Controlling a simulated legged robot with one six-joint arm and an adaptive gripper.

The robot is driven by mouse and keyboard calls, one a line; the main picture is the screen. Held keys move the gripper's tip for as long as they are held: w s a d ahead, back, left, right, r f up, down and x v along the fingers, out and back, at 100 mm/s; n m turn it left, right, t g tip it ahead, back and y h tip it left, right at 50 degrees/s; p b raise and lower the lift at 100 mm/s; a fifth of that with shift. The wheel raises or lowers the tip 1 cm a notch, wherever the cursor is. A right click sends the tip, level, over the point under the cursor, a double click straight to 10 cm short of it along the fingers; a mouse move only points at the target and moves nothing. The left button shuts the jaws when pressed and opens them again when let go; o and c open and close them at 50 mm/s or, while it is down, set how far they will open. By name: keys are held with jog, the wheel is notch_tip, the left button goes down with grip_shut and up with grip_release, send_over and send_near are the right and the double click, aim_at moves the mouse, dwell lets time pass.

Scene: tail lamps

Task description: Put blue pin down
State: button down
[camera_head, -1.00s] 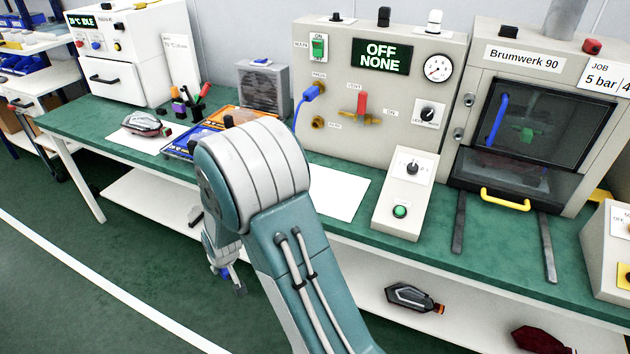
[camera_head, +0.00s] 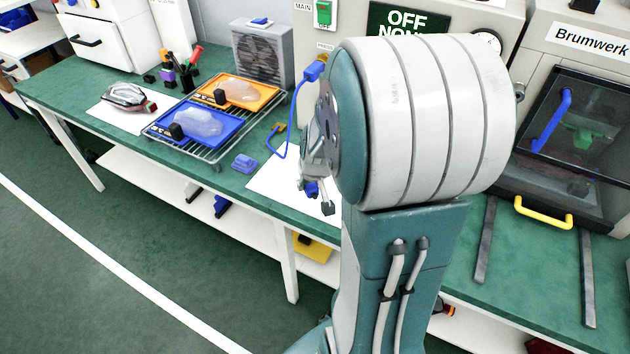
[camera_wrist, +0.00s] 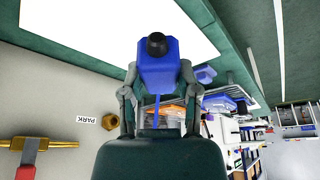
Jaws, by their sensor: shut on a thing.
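A blue pin with a black round tip (camera_wrist: 158,65) sits between the fingers of my gripper (camera_wrist: 158,80) in the wrist view. A thin blue stem runs from it toward the palm. In the head view my gripper (camera_head: 320,196) shows left of my large arm joint, over the white sheet, with a bit of the blue pin (camera_head: 311,188) visible. My arm hides the rest of the gripper. The pin appears held above the sheet, clear of it.
A white sheet (camera_head: 275,184) lies on the green bench. A small blue block (camera_head: 245,163) sits left of it. A blue hose plug (camera_head: 315,70) is on the grey panel. Blue (camera_head: 215,138) and orange (camera_head: 262,97) trays stand on a rack further left.

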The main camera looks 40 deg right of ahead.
jog(key=s+d+r+m, duration=0.1)
jog(key=s+d+r, duration=0.15)
jog(key=s, duration=0.35)
jog(key=w+d+f, duration=0.2)
jog(key=w+f, duration=0.1)
jog(key=w, duration=0.1)
jog(key=w+d+f, duration=0.2)
jog(key=w+f, duration=0.1)
jog(key=w, duration=0.1)
jog(key=w+d+f, duration=0.1)
jog(key=w+f, duration=0.2)
jog(key=w, duration=0.1)
jog(key=shift+w+d+f, duration=0.3)
jog(key=shift+w+d, duration=0.05)
jog(key=shift+d, duration=0.05)
jog(key=shift+w+f, duration=0.2)
jog(key=shift+f, duration=1.6)
jog(key=shift+f, duration=0.1)
jog(key=shift+c, duration=1.7)
grip_release()
